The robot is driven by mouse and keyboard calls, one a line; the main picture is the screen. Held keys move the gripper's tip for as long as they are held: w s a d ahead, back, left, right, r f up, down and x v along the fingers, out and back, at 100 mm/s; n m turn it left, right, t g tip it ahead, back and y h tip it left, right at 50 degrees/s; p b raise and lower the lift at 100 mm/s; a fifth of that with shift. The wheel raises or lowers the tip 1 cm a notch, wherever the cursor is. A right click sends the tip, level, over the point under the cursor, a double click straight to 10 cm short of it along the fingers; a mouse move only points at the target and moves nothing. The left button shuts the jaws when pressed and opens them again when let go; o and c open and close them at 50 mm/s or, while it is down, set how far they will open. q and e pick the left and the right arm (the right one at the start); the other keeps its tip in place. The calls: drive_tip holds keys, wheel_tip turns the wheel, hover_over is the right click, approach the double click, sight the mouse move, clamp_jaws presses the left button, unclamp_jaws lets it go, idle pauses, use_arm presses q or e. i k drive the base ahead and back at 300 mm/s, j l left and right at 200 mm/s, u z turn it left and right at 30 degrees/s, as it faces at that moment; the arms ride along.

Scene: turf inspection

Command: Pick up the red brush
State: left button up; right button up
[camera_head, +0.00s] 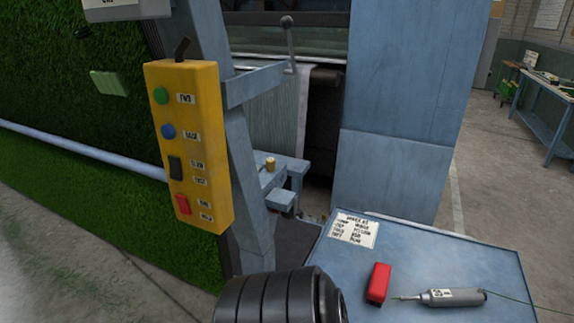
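A small red block-shaped thing, which looks like the red brush (379,283), lies on the blue table (440,262) in the head view. Its top is plain red and its lower edge is dark; bristles cannot be made out. Nothing touches it from above. Neither of my grippers is in view.
A grey pen-like tool (452,297) with a thin tip and a cable lies just right of the brush. A printed label sheet (354,230) lies at the table's back left. A yellow control box (189,145) hangs at left. A dark ribbed rounded shape (279,298) fills the bottom centre.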

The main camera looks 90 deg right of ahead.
sight(378, 289)
drive_tip(key=z, duration=3.45)
